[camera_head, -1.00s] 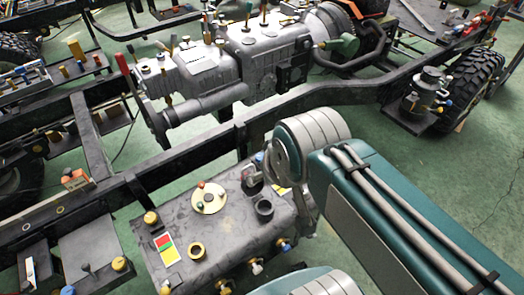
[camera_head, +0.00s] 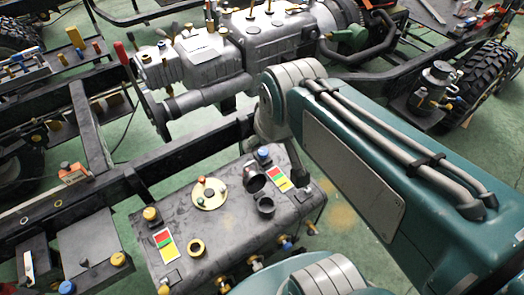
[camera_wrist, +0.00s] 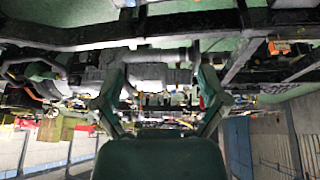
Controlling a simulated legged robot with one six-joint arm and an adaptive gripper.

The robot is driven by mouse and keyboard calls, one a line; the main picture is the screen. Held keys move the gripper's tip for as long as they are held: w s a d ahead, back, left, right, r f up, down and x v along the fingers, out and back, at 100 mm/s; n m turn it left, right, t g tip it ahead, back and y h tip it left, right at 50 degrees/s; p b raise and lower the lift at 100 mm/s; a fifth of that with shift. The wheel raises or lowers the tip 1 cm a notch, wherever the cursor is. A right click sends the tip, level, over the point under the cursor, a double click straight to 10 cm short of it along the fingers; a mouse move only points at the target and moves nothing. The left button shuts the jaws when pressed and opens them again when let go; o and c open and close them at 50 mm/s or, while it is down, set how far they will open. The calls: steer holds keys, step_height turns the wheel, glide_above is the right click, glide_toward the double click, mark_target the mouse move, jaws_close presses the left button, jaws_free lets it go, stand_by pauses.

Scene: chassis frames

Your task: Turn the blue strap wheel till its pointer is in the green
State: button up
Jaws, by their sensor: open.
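A small blue knob (camera_head: 264,154), which looks like the blue strap wheel, sits at the far right end of the dark grey tank (camera_head: 225,225) in the head view. A red, yellow and green plate (camera_head: 277,179) lies beside it. No pointer can be made out at this size. My gripper (camera_wrist: 162,82) shows in the wrist view with its two fingers wide apart and nothing between them. In the head view my arm stands just behind and right of the knob, and the gripper cannot be made out there. I cannot pick out the knob in the wrist view.
A second coloured plate (camera_head: 165,245), a round yellowish disc (camera_head: 210,193) and a dark open filler neck (camera_head: 266,207) are on the tank top. A black frame rail (camera_head: 175,155) runs behind it. Green floor (camera_head: 350,215) shows to its right.

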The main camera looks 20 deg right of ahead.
steer(key=w+d+f+n+g, duration=0.1)
steer(key=w+d+f+n, duration=0.15)
steer(key=w, duration=0.75)
steer(key=n+g, duration=0.4)
steer(key=n, duration=0.1)
glide_above(263, 151)
step_height(263, 151, down, 28)
steer(key=shift+m, duration=0.25)
step_height(263, 151, down, 11)
steer(key=shift+f, duration=0.1)
steer(key=c, duration=1.1)
